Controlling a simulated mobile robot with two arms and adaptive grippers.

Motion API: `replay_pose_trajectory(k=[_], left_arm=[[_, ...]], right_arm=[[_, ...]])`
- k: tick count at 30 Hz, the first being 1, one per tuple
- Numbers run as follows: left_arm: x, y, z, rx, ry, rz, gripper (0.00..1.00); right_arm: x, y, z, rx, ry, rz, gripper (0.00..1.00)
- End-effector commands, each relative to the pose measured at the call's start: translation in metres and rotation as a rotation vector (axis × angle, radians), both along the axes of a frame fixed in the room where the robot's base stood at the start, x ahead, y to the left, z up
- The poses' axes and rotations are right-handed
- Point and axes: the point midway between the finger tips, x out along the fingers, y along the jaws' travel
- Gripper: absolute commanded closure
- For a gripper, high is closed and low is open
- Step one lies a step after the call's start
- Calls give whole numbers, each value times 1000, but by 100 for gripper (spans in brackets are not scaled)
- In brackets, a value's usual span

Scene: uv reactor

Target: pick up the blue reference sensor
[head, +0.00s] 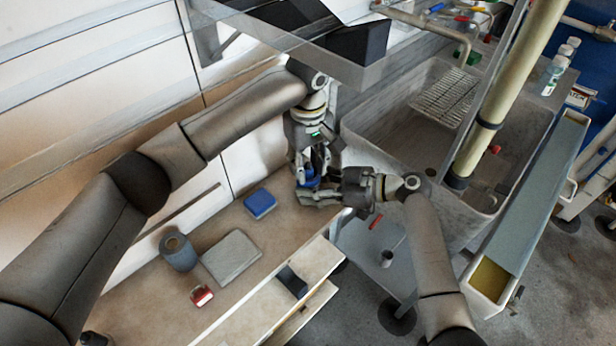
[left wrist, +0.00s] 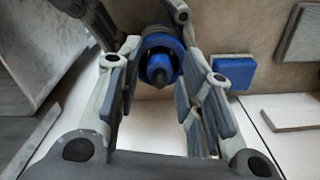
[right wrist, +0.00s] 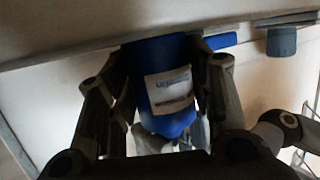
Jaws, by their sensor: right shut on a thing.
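The blue reference sensor (head: 308,179) is by the right end of the counter. It is a blue cylinder with a white label in the right wrist view (right wrist: 168,85); its narrower end shows in the left wrist view (left wrist: 160,66). My right gripper (head: 322,192) comes from the right and is shut on its body, with a finger on each side. My left gripper (head: 309,172) points down from above. Its fingers stand apart on either side of the sensor's narrow end and look open. The grippers hide part of the sensor in the head view.
A blue block (head: 260,202), a grey cup (head: 178,250), a grey flat pad (head: 231,257) and a small red item (head: 201,295) are on the counter (head: 150,310). Open drawers (head: 300,270) jut out in front. A sink (head: 400,120) is at the right and a dark fixture overhangs above.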

Motion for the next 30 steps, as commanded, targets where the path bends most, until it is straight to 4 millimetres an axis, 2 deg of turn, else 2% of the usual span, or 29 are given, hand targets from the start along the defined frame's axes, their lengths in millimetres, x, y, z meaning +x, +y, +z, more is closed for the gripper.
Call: replay_pose_trajectory(k=[1, 7, 17, 20, 30], left_arm=[[0, 0, 0, 0, 0, 0, 76], [0, 0, 0, 0, 0, 0, 100], [0, 0, 6, 0, -1, 0, 100], [1, -1, 20, -2, -3, 0, 100], [1, 0, 85, 0, -4, 1, 100]], right_arm=[[0, 0, -1, -1, 1, 0, 66], [0, 0, -1, -2, 2, 1, 66], [0, 0, -1, -2, 2, 0, 66], [0, 0, -1, -2, 2, 0, 66], [0, 0, -1, -2, 2, 0, 66]])
